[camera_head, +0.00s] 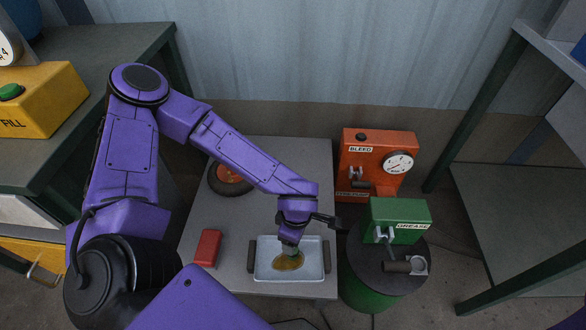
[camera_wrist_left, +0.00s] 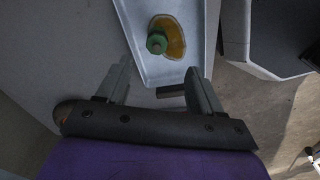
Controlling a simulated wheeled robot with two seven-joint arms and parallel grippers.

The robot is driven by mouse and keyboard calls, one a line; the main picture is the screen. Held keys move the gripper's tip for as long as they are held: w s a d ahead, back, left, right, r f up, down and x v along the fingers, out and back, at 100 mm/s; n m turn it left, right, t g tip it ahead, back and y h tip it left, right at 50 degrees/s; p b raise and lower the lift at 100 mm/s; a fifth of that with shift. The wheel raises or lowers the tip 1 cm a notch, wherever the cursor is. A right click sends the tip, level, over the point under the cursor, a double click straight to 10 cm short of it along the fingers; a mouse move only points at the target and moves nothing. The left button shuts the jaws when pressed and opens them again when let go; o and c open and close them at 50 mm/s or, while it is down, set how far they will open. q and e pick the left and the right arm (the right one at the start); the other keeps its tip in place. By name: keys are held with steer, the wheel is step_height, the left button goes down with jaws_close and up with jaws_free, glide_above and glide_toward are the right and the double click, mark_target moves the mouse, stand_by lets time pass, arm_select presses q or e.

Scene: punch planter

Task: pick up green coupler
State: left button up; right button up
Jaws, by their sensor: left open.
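The green coupler (camera_wrist_left: 157,42) stands in an amber puddle (camera_wrist_left: 170,32) inside a shallow pale tray (camera_wrist_left: 203,40). In the head view the coupler (camera_head: 289,250) shows partly below my left gripper (camera_head: 293,235), in the same tray (camera_head: 262,271) with the puddle (camera_head: 288,263). My left gripper (camera_wrist_left: 158,70) is open and empty in the wrist view. Its two fingers point toward the coupler, which appears beyond and between the tips. I cannot tell the exact height of the fingers above the tray. My right gripper is not in view.
A red block (camera_head: 207,248) lies left of the tray on the grey table (camera_head: 245,190). A wheel (camera_head: 230,180) lies farther back.

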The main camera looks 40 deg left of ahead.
arm_select(q)
steer(key=shift+w+d+f+n+h, duration=0.1)
steer(key=shift+w+f+n+h, duration=0.2)
steer(key=b, duration=0.2)
glide_above(296, 250)
step_height(296, 250, down, 4)
steer(key=shift+f, duration=0.25)
steer(key=f+b, duration=0.2)
steer(key=f, duration=0.1)
steer(key=f+b, duration=0.1)
steer(key=f, duration=0.1)
steer(key=shift+a, duration=0.4)
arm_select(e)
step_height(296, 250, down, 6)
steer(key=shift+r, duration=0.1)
arm_select(q)
steer(key=c, duration=1.1)
